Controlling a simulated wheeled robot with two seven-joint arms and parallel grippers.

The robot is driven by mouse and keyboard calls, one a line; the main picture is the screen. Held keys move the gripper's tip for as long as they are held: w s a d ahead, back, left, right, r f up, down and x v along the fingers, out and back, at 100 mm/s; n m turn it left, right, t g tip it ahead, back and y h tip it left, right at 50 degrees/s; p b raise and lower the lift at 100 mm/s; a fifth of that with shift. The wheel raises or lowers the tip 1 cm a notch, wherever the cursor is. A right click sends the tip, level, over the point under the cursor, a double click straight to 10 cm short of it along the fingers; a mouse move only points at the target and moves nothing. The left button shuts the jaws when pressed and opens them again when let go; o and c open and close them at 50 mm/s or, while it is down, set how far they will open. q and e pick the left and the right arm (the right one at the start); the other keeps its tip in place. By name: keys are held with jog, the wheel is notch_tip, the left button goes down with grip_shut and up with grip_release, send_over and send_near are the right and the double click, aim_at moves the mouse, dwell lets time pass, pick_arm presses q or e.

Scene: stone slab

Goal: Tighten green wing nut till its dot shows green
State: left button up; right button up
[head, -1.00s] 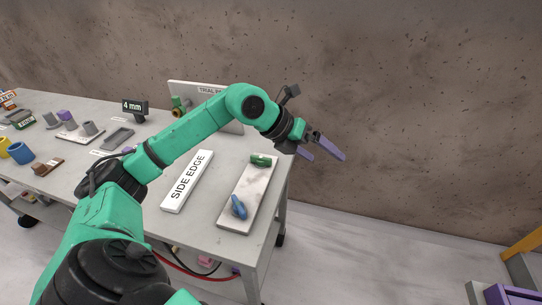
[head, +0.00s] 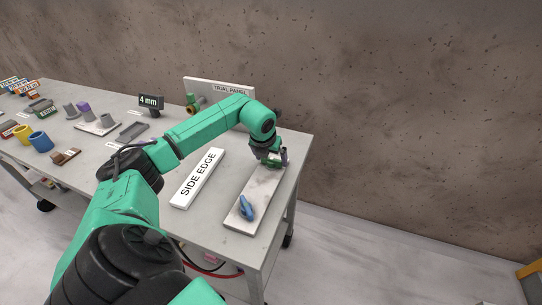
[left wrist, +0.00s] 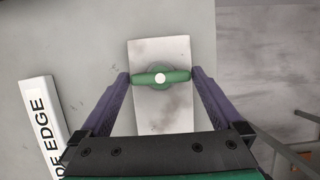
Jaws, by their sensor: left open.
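The green wing nut (left wrist: 178,77) lies across the far part of a pale stone slab (left wrist: 152,120) in the left wrist view, with a white dot at its centre. My left gripper (left wrist: 160,76) is open, one purple finger near each end of the wing, with no clear grip on it. In the head view my left gripper (head: 276,160) is over the far end of the slab (head: 262,190) and mostly hides the green wing nut. A blue wing nut (head: 246,207) is at the near end of the slab. My right gripper is not in view.
A white "SIDE EDGE" bar (head: 198,178) lies left of the slab on the grey table (head: 215,222). A "4 mm" sign (head: 150,101) and a trial panel (head: 215,86) stand farther back. The table's right edge runs close to the slab, with open floor beyond.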

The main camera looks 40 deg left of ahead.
pick_arm(q)
jog(key=shift+f, duration=0.1)
jog(key=c, duration=1)
jog(key=shift+a+f+m+b, duration=0.1)
jog(key=shift+m+b, duration=0.6)
jog(key=shift+b, duration=0.1)
jog(key=shift+w+m+h+b, duration=0.1)
jog(key=shift+m+h+b, duration=0.6)
jog(key=shift+m, duration=0.4)
jog(key=shift+a+m+h+b, duration=0.1)
jog(key=shift+m+h+b, duration=0.3)
jog(key=shift+m, duration=0.8)
jog(key=shift+r+m+h, duration=0.2)
jog(key=shift+m+h, duration=0.3)
jog(key=shift+m, duration=0.6)
jog(key=shift+a, duration=0.1)
